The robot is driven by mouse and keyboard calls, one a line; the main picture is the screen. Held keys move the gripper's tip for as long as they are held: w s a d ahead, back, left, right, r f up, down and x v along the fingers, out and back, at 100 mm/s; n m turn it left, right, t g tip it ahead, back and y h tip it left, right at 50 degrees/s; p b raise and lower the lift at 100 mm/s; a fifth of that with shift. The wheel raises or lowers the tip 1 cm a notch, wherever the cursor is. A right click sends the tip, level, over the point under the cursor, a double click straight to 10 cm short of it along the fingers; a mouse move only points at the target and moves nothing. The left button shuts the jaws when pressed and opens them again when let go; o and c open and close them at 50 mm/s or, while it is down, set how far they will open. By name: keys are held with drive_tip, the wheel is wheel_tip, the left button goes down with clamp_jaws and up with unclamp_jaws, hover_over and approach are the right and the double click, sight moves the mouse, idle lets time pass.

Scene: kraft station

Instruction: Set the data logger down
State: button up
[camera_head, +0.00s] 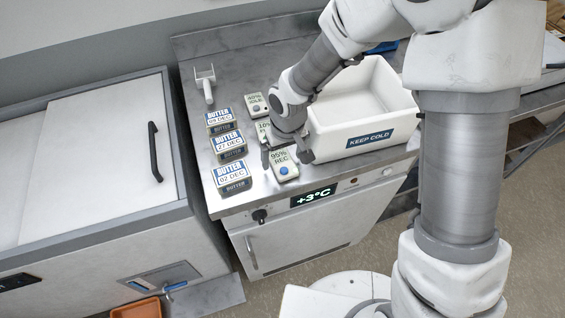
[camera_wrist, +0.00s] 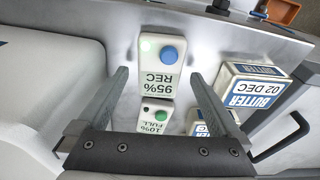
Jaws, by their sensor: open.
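A white data logger marked 95% REC (camera_head: 284,172), with a blue button, rests on the steel counter near its front edge. In the wrist view this logger (camera_wrist: 163,62) shows a lit green light and lies between the fingertips, with a gap on both sides. My gripper (camera_head: 285,157) is open just above and behind it; its two fingers (camera_wrist: 158,75) also show in the wrist view. A second logger, marked 10% FULL (camera_wrist: 155,115), lies behind it, partly hidden by my gripper in the head view. A third logger, marked 40% IDLE (camera_head: 255,104), lies farther back.
Butter packs (camera_head: 233,178) stand in a row left of the loggers. A white KEEP COLD box (camera_head: 335,144) stands close on the right. A scraper-like tool (camera_head: 206,86) lies at the back left. The counter's front edge (camera_head: 330,167) is near.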

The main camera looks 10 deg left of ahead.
drive_tip(key=shift+w+f, duration=0.1)
drive_tip(key=shift+f, duration=0.65)
drive_tip(key=shift+c, duration=0.3)
drive_tip(key=c, duration=1.5)
